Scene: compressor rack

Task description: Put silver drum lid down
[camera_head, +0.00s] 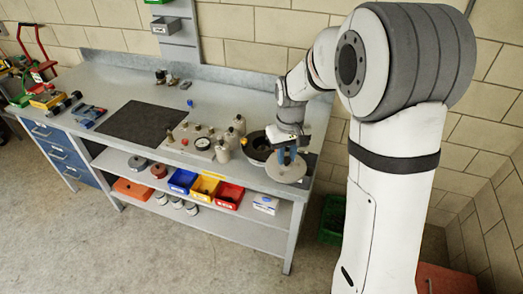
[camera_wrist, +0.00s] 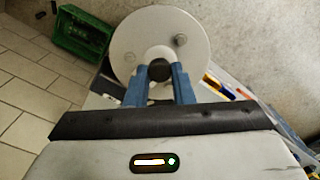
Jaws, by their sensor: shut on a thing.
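The silver drum lid (camera_head: 286,170) is a round pale grey disc at the right front edge of the workbench in the head view. In the wrist view the lid (camera_wrist: 140,40) faces the camera, with a dark knob at its lower middle and a small fitting to the right. My gripper (camera_head: 289,152) has blue fingers shut on the lid's dark knob; the fingers also show in the wrist view (camera_wrist: 160,75). The lid is held out over the front edge, beside a dark round drum opening (camera_head: 257,146) on the bench. The gap under the lid is hard to judge.
Several pale canisters and a gauge (camera_head: 203,143) stand left of the drum opening. A black mat (camera_head: 138,121) lies mid-bench. The lower shelf holds blue, yellow and red bins (camera_head: 205,187) and a white box (camera_head: 266,203). A green crate (camera_head: 332,217) is on the floor at right.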

